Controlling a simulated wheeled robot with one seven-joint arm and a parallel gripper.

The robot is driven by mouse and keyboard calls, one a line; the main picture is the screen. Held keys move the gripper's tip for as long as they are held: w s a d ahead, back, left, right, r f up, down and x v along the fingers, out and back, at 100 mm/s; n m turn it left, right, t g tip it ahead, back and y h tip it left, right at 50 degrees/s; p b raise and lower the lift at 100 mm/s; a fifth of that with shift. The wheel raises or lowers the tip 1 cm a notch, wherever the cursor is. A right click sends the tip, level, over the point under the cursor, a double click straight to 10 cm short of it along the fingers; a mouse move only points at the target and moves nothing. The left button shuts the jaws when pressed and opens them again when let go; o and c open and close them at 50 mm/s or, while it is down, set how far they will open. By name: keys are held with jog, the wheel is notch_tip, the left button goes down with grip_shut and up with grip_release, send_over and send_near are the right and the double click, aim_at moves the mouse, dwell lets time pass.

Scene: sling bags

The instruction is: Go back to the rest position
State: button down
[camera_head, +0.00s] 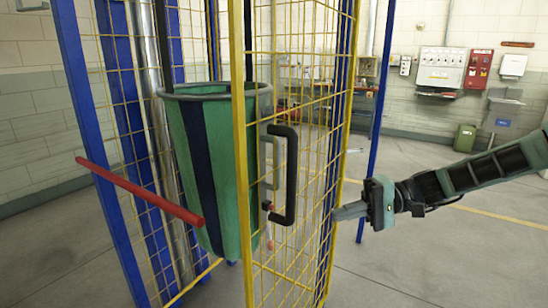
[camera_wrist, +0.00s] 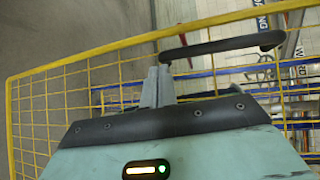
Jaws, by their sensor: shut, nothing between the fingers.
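My gripper (camera_head: 350,211) is at the right in the head view, at the end of my arm, which comes in from the right edge. Its fingers are shut and empty, and they point left at the yellow mesh panel. In the wrist view my gripper (camera_wrist: 157,84) shows its two fingers together near the mesh and a black handle. I cannot tell whether the fingertips touch the mesh. A green and dark blue striped bag (camera_head: 221,145) hangs upright inside the cage, left of my gripper.
A yellow mesh panel (camera_head: 241,120) with a black handle (camera_head: 290,180) stands close to my gripper. A red bar (camera_head: 140,192) sticks out from the blue-framed cage. Open floor lies around my arm at right. A green bin (camera_head: 465,138) and wall boxes (camera_head: 441,68) are far back.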

jog(key=s+a+f+n+g+h, duration=0.2)
jog(key=s+a+h, duration=0.2)
jog(key=s, duration=0.4)
jog(key=s+a+f+n+g+h, duration=0.1)
jog(key=s+a+f+n+h, duration=0.1)
jog(key=s+a+h, duration=0.4)
jog(key=s+d+r+n+t+h, duration=0.1)
jog(key=s+d+t+h, duration=0.1)
jog(key=s, duration=0.5)
jog(key=s+d+r+n+t+h, duration=0.1)
jog(key=s+d+r+t+h, duration=0.1)
jog(key=s, duration=0.5)
jog(key=shift+d+n+t+h, duration=0.4)
jog(key=shift+d+t+h, duration=0.15)
jog(key=shift+d, duration=0.45)
